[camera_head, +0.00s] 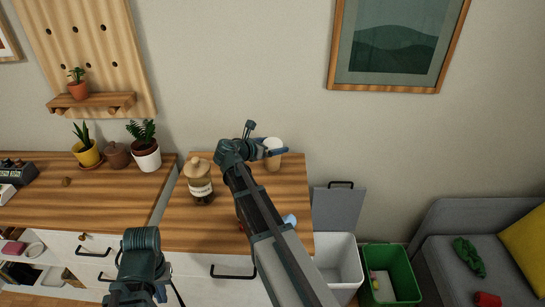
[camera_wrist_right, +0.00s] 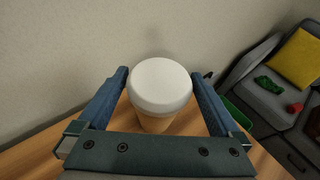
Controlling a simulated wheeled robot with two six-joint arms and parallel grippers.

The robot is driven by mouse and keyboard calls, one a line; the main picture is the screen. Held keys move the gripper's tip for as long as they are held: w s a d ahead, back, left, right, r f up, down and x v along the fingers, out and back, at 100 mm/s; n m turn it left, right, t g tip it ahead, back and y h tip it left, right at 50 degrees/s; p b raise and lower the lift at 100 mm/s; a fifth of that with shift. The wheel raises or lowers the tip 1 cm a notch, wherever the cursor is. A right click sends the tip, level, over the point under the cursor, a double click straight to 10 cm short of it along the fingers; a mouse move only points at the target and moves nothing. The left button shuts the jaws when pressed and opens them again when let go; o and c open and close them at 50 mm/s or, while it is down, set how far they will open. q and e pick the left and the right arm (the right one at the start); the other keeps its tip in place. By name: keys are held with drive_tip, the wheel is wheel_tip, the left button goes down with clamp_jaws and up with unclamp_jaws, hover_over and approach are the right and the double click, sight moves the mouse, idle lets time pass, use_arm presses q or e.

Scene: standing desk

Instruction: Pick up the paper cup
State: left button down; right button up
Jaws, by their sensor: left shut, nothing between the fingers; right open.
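The paper cup (camera_head: 273,157) has a white lid and a tan body and stands upright near the back edge of the desk. In the right wrist view the cup (camera_wrist_right: 158,92) sits between the two blue fingers. My right gripper (camera_wrist_right: 163,90) is open around the cup, with a gap visible beside the lid on each side. In the head view my right gripper (camera_head: 273,150) is partly hidden by its wrist. My left gripper (camera_head: 164,295) is low in front of the drawers, away from the cup, and shut with nothing held.
A labelled jar (camera_head: 200,182) stands left of my right arm on the wooden desk (camera_head: 180,225). A light blue item (camera_head: 290,220) shows by the right forearm. A white bin (camera_head: 338,258) and a green bin (camera_head: 392,274) stand right of the desk. The wall is close behind.

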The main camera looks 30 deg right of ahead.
drive_tip(key=b+x, duration=0.1)
drive_tip(key=x, duration=0.2)
drive_tip(key=shift+w+d+f, duration=0.1)
drive_tip(key=shift+f, duration=0.05)
drive_tip(key=c, duration=1)
wheel_tip(320, 180, up, 2)
drive_tip(key=shift+r+p, duration=0.1)
drive_tip(key=shift+p, duration=1.05)
drive_tip(key=shift+r+p, duration=1)
drive_tip(key=s+a, duration=0.3)
drive_tip(key=s, duration=0.1)
drive_tip(key=s+a, duration=0.2)
drive_tip(key=s, duration=0.3)
drive_tip(key=s+a+r+p, duration=0.1)
drive_tip(key=s+a, duration=0.2)
drive_tip(key=s, duration=0.1)
drive_tip(key=shift+s+a, duration=0.3)
drive_tip(key=shift+a, duration=0.05)
